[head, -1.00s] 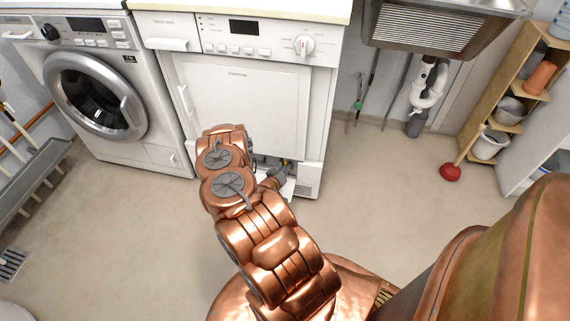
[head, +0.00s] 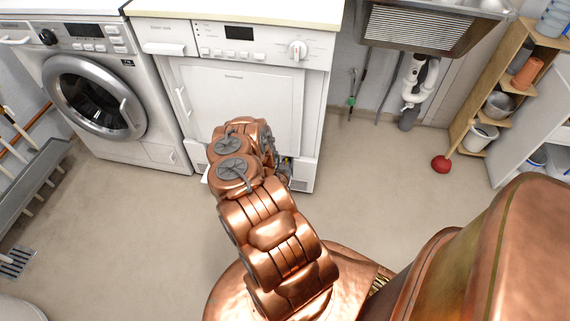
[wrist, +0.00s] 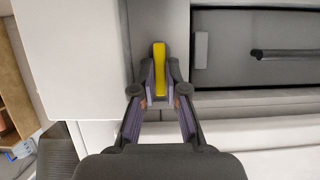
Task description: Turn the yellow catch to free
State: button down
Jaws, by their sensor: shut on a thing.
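The yellow catch (wrist: 159,65) shows in the wrist view as a narrow bar on a grey panel, lined up with my fingers. My gripper (wrist: 160,84) is shut on the catch, with one finger on each side of its near part. The far end of the catch sticks out past the fingertips. In the head view my copper arm stands in front of the dryer's (head: 240,95) low opening. It hides the gripper there, and the catch cannot be made out.
In the wrist view a dark recess with a black bar handle (wrist: 285,53) lies right of the catch, with a small grey block (wrist: 201,50) between. The washing machine (head: 95,95) stands left of the dryer. A red plunger (head: 441,164) is at the right; the floor between is clear.

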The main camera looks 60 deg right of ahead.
dwell(0.4)
jog(key=c, duration=1.2)
grip_release()
